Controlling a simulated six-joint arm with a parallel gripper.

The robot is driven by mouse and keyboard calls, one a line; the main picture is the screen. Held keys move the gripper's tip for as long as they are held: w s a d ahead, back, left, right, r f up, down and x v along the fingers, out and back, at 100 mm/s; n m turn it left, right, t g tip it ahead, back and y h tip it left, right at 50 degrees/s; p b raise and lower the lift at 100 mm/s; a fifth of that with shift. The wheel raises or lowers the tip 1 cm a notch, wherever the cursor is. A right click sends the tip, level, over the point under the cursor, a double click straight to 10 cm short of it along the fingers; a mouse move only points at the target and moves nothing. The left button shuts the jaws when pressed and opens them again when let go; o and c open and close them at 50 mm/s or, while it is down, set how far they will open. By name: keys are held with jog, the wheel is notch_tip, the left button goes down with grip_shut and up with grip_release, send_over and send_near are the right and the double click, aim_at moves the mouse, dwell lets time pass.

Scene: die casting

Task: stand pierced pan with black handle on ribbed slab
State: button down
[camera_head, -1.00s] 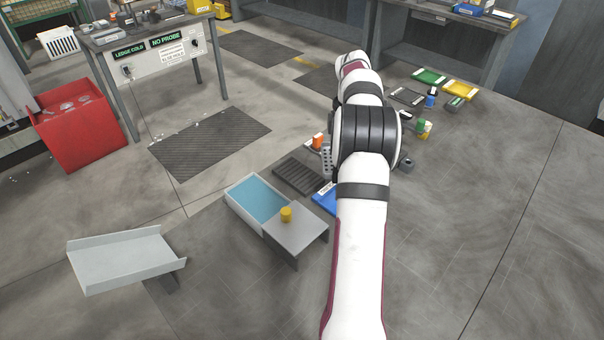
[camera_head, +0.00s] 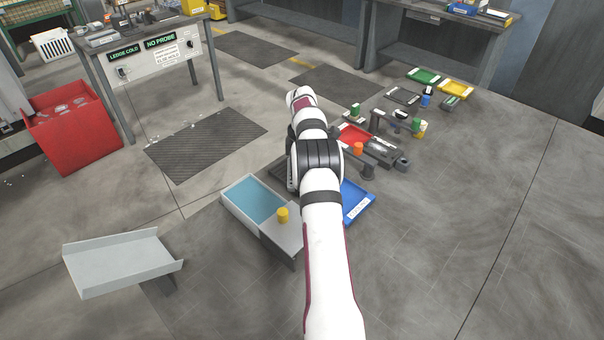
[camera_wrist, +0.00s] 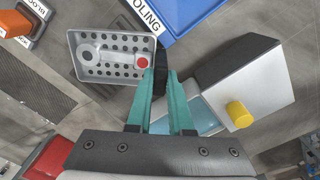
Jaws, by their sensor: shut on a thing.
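The pierced pan (camera_wrist: 91,72) is a grey rectangular tray with many holes, in the upper left of the wrist view. A grey round-ended part (camera_wrist: 110,54) with a red spot lies in it. My gripper (camera_wrist: 162,78) has its teal fingers shut on the pan's black handle (camera_wrist: 161,66) and holds the pan out ahead of it. In the head view my arm hides the gripper and most of the pan.
A bath with blue water (camera_head: 255,198) and a grey ledge bearing a yellow knob (camera_head: 282,215) stands left of my arm. A blue tray (camera_head: 355,202) lies to the right. A red tray (camera_head: 354,136) and an orange-topped item (camera_head: 358,148) are beyond it. Open floor lies right.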

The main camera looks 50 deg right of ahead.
jog(key=c, duration=0.8)
grip_release()
jog(key=shift+f, duration=0.1)
